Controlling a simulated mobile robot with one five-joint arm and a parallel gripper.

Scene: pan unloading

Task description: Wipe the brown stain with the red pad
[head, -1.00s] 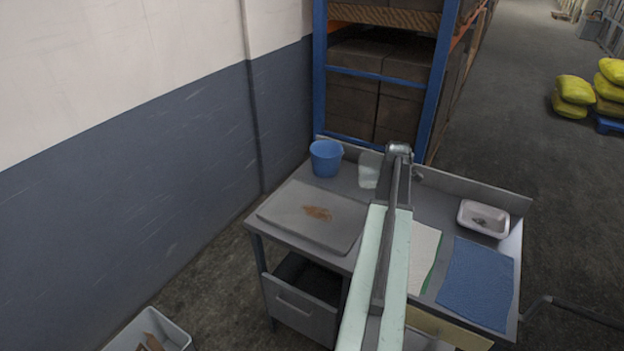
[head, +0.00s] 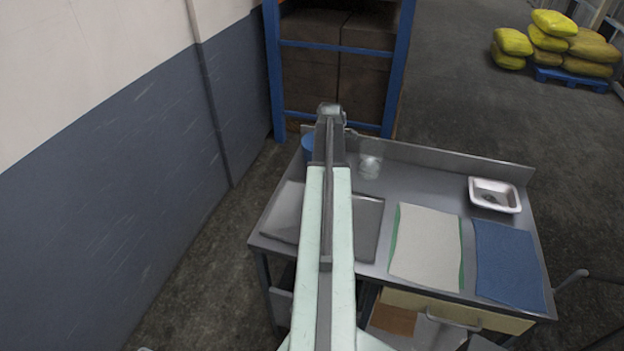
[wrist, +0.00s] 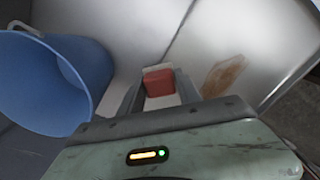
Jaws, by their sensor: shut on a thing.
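The red pad (wrist: 158,83), with a whitish part behind it, is between the fingers of my gripper (wrist: 156,92) in the wrist view. My gripper is shut on it. The brown stain (wrist: 223,74) is a smear on the pale grey board (wrist: 205,35), right of the pad and apart from it. I cannot tell if the pad touches the surface. In the head view the board (head: 368,228) shows on both sides of my arm. My arm hides the stain, the pad and the gripper there.
A blue bucket (wrist: 75,70) stands close to the left of my gripper; in the head view the bucket (head: 308,146) is partly hidden. A clear container (head: 370,165), white cloth (head: 425,245), blue cloth (head: 508,262) and white dish (head: 495,195) are on the steel table.

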